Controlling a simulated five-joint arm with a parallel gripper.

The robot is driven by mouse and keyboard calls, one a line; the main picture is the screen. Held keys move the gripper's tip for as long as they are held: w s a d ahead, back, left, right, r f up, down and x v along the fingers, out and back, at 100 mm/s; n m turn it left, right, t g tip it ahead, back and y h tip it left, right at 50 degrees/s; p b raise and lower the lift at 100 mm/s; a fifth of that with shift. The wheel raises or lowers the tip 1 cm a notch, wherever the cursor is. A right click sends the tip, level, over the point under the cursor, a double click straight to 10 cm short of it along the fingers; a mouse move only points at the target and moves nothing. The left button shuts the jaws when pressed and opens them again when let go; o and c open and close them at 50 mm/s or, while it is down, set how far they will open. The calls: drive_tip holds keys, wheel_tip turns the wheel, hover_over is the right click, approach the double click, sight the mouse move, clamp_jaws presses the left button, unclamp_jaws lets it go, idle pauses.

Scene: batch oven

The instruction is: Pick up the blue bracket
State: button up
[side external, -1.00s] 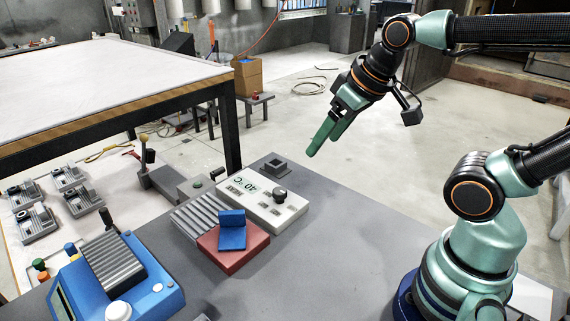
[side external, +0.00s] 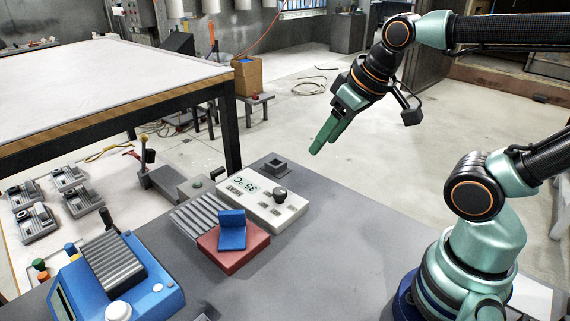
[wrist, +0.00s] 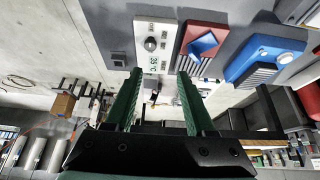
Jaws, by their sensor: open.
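The blue bracket (side external: 232,229) is an L-shaped piece resting on a red block (side external: 228,258) on the grey bench. One leg lies flat and the other stands up at the back. In the wrist view the bracket (wrist: 204,46) shows on the red block at the upper right. My gripper (side external: 322,146) is raised above the bench, to the right of the bracket and well apart from it. Its green fingers (wrist: 157,88) are spread with nothing between them in the wrist view.
A white and grey unit (side external: 262,200) with a knob and a display reading 35 °C stands behind the red block. A blue device (side external: 150,290) with a ribbed grey top is at the front left. The bench's right part (side external: 340,235) is clear.

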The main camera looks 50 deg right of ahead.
drive_tip(key=m+g, duration=0.6)
drive_tip(key=m, duration=2.1)
hover_over(231, 211)
wheel_tip(231, 211, down, 10)
drive_tip(key=f, duration=0.5)
drive_tip(key=shift+s+a+f, duration=0.1)
drive_tip(key=shift+a+f, duration=0.15)
drive_tip(key=shift+a, duration=0.1)
drive_tip(key=shift+d+f, duration=0.15)
drive_tip(key=shift+f, duration=1.2)
drive_tip(key=shift+d+f, duration=0.15)
drive_tip(key=shift+f, duration=1.2)
clamp_jaws()
